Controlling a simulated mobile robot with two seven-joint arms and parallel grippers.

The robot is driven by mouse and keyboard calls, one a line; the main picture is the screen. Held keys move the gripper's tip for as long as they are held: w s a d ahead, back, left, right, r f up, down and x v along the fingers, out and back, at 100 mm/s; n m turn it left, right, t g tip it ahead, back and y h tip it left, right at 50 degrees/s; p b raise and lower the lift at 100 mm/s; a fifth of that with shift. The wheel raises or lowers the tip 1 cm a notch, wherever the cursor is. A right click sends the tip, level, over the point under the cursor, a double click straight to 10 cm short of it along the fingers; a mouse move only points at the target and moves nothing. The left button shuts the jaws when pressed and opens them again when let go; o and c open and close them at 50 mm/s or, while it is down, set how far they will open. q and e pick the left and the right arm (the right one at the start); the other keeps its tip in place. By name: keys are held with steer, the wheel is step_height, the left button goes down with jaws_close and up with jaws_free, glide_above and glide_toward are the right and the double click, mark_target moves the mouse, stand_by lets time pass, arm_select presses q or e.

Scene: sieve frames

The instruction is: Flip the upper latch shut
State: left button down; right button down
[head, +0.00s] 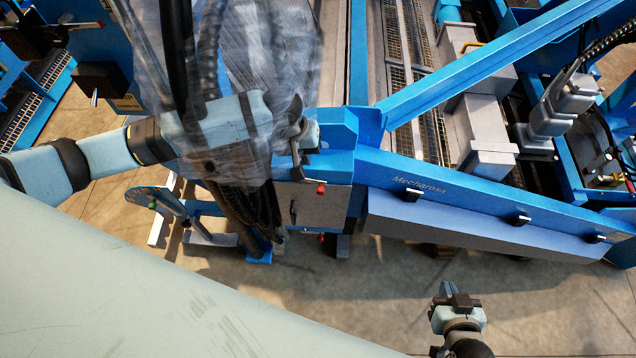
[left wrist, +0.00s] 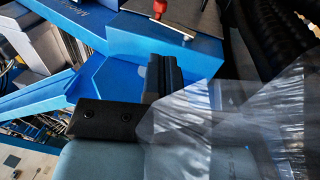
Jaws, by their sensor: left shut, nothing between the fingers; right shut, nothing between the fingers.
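The upper latch (head: 320,188) shows as a red-tipped part at the top of a grey panel on the blue machine frame. Its red knob (left wrist: 158,8) also shows at the top edge of the left wrist view, beside a thin metal rod. A second red-tipped latch (head: 320,238) sits lower on the panel, partly hidden. My left gripper (head: 302,135) is shut and empty, just above the upper latch. Its dark fingers (left wrist: 161,76) appear over blue metal, apart from the red knob. I cannot tell the latch's exact position. My right gripper (head: 457,297) is shut and empty, low at right.
Clear plastic sheeting (head: 265,50) wraps my left arm and covers part of the left wrist view. A blue beam (head: 450,190) with black clips runs right from the panel. A blue slotted bracket (head: 150,195) stands at left. The floor (head: 390,290) around my right gripper is clear.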

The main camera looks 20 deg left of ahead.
mark_target(320, 189)
arm_select(q)
steer(key=p+x, duration=0.1)
steer(key=x, duration=1.3)
steer(key=shift+s+r+p, duration=0.1)
steer(key=shift+p, duration=0.3)
